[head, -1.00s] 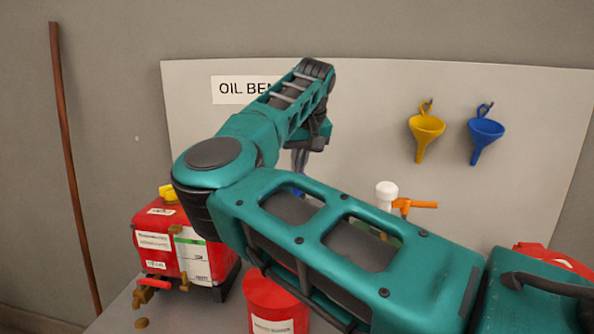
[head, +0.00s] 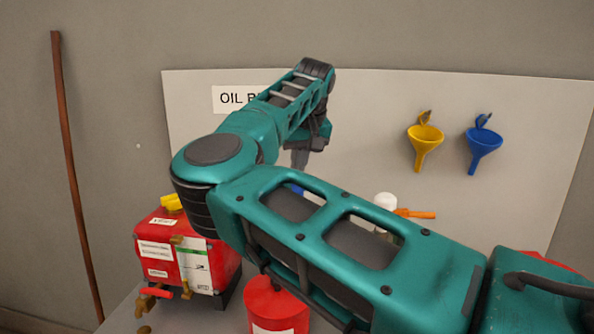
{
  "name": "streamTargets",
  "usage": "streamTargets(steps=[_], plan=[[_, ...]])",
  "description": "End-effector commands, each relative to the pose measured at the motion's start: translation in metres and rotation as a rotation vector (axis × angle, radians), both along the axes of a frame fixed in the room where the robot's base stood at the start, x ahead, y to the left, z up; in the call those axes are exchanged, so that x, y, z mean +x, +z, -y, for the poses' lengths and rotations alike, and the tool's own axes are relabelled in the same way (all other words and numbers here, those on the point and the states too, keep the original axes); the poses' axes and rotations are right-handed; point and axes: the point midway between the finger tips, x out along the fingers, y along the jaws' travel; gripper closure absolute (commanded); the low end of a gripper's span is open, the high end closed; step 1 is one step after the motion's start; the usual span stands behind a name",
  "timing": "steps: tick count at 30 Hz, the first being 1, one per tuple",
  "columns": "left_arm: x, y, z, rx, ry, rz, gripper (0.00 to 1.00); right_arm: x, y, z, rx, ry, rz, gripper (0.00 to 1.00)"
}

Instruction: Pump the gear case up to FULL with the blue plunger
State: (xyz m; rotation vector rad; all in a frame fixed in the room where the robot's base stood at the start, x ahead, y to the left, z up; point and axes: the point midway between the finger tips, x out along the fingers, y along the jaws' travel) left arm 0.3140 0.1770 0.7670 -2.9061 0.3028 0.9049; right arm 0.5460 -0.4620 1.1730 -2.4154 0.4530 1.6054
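The gear case appears to be the red box (head: 155,232) at the lower left. Its front has white labels, a white and green gauge panel (head: 193,262) and brass fittings. The reading on the panel is too small to tell. My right arm reaches in from the right across the middle. Its gripper (head: 299,160) points down in front of the white board, partly hidden by my own arm. A small bit of blue, possibly the blue plunger (head: 293,188), shows just below it. I cannot tell whether the fingers grip it. My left gripper is out of view.
A red can (head: 276,308) stands below my arm. A white-capped part (head: 386,202) with an orange handle (head: 415,213) stands behind it. A yellow funnel (head: 425,137) and blue funnel (head: 484,141) hang on the board (head: 370,110). A brown pole (head: 72,170) leans at left.

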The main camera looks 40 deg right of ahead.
Motion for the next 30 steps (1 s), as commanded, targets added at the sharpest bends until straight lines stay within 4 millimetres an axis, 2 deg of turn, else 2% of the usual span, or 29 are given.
streamTargets(steps=[17, 30], plan=[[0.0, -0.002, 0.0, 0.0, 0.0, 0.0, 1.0, 0.0, -0.002, 0.001, -0.003, -0.001, 0.002, 1.0], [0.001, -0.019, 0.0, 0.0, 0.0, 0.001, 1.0, 0.0, -0.028, 0.0, -0.001, 0.0, 0.0, 1.0]])
